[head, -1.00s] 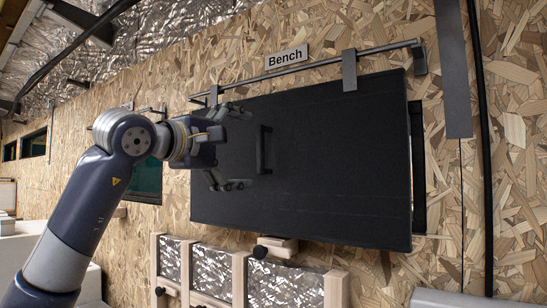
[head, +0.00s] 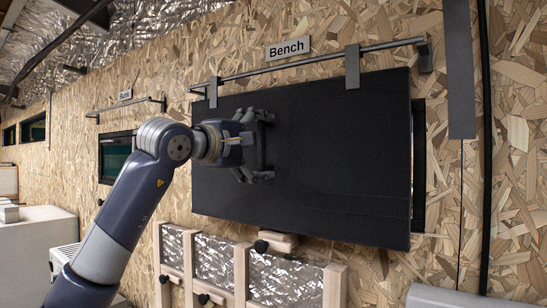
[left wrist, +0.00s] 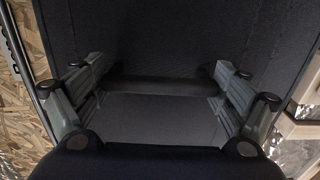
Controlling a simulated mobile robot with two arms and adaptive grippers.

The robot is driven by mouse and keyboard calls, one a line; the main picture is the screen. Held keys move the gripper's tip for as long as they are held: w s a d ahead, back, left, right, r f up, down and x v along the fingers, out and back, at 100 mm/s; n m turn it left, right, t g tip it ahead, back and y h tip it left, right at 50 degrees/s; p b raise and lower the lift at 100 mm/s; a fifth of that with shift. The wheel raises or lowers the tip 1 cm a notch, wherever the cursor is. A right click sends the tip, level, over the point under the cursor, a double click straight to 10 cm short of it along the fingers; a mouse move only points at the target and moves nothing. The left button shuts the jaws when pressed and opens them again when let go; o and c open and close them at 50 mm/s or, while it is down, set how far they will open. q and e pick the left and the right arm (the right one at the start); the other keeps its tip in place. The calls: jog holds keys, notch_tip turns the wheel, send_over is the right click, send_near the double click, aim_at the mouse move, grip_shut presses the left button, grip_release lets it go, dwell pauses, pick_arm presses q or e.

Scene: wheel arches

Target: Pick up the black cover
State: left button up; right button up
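The black cover (head: 345,165) is a large dark rectangular panel hanging on the chipboard wall under the sign "Bench". It hangs by two grey hooks on a metal rail. A dark bar handle (left wrist: 155,86) on its face shows in the left wrist view. My left gripper (head: 263,146) is in front of the cover's left half, at the handle. Its two fingers are spread apart, one near each end of the bar. I cannot tell whether the fingers touch the bar. My right gripper is not in view.
The rail (head: 300,63) runs above the cover. Wood-framed foil panels (head: 215,260) with dark knobs stand below it. A smaller rail marked "Bunk" (head: 125,96) and a dark window lie to the left. A grey strip (head: 459,70) hangs on the wall at the right.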

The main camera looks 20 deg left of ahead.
pick_arm(q)
jog(key=shift+c, duration=0.9)
jog(key=shift+w, duration=0.1)
jog(key=shift+r, duration=0.1)
